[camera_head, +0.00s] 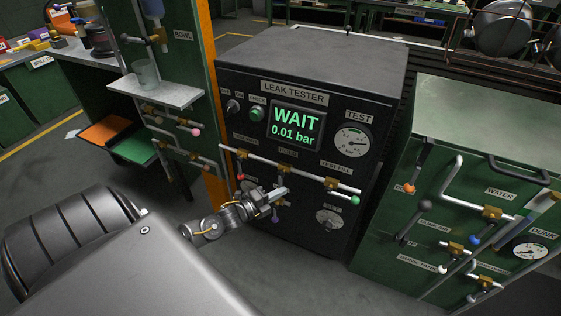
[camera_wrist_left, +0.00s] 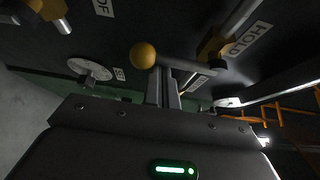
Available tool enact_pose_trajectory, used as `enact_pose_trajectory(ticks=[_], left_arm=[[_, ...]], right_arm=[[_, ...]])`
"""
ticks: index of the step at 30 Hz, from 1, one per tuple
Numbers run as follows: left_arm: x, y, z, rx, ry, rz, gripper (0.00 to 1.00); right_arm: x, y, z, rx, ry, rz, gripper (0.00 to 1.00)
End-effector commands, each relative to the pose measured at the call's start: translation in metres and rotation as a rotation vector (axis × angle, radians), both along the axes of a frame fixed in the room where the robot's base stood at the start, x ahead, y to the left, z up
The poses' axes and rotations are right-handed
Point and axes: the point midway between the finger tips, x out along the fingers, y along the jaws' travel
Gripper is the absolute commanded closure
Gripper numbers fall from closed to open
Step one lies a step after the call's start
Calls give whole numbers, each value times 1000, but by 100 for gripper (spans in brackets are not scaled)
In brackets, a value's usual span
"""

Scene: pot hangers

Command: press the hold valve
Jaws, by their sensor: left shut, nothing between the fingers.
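The black leak tester (camera_head: 312,92) stands in the middle of the head view, its screen (camera_head: 295,127) reading "WAIT 0.01 bar". My left gripper (camera_head: 281,193) is in front of its lower valve panel, shut and empty, and covers part of the panel. In the left wrist view, the hold valve shows as a brass body (camera_wrist_left: 213,47) beside the "HOLD" label (camera_wrist_left: 247,38), with a lever ending in a yellow ball (camera_wrist_left: 144,56). My shut left fingertips (camera_wrist_left: 164,72) are close to the lever, just beside the ball; I cannot tell whether they touch. My right gripper is not in view.
A green water panel (camera_head: 480,130) with several valves stands to the right.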

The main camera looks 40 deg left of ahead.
Motion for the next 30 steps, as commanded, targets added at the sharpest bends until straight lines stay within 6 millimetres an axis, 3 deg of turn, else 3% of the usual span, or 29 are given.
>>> enact_pose_trajectory(ticks=[19, 21, 27, 30], left_arm=[[0, -2, 1, 13, 3, 0, 100], [0, -7, 1, 12, 4, -1, 100], [1, -42, 4, 11, 3, 2, 100], [-26, -30, -1, 18, 8, 3, 100]], right_arm=[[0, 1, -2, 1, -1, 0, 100], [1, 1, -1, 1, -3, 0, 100], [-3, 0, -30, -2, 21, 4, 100], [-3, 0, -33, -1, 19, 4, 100]])
